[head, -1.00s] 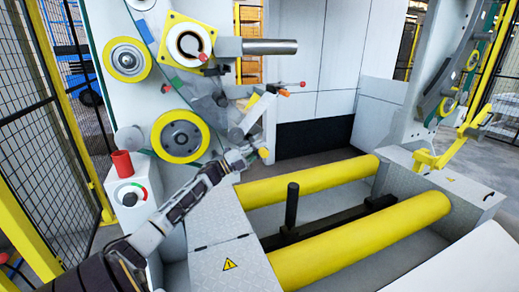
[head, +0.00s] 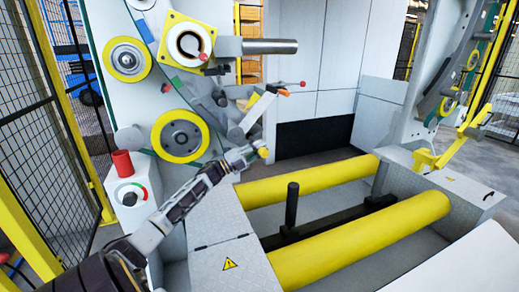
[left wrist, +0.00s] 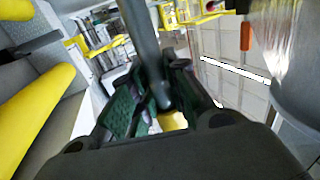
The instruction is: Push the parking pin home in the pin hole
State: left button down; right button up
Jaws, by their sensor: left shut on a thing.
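My left gripper (head: 254,154) reaches in from the left, in front of the machine's lower yellow-rimmed wheel. In the left wrist view its green-padded fingers (left wrist: 146,100) are shut on a dark grey rod (left wrist: 140,35), which I take to be the parking pin. The rod runs up out of the picture from between the fingers. A yellow part (left wrist: 172,121) shows just behind the fingers, and a yellow tip (head: 263,152) shows at the gripper in the head view. I cannot make out the pin hole or how deep the pin sits. My right gripper is not in view.
The machine's white side plate carries yellow-rimmed wheels (head: 180,135) and a grey spindle (head: 270,46). Two yellow rollers (head: 350,240) and a dark upright post (head: 292,205) lie to the right.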

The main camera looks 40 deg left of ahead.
pick_arm(q)
jog(key=shift+r, duration=0.1)
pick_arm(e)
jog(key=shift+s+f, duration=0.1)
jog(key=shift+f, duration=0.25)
pick_arm(q)
jog(key=shift+a, duration=0.1)
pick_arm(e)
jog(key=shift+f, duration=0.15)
pick_arm(q)
jog(key=shift+w+a, duration=0.2)
jog(key=shift+a, duration=0.05)
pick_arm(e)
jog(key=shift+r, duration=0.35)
pick_arm(q)
jog(key=shift+w+a+b, duration=0.1)
jog(key=shift+a+b, duration=0.05)
jog(key=shift+b, duration=0.25)
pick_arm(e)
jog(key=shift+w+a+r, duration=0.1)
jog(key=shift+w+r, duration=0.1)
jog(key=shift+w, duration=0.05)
pick_arm(q)
jog(key=shift+w+a, duration=0.1)
jog(key=shift+a, duration=0.05)
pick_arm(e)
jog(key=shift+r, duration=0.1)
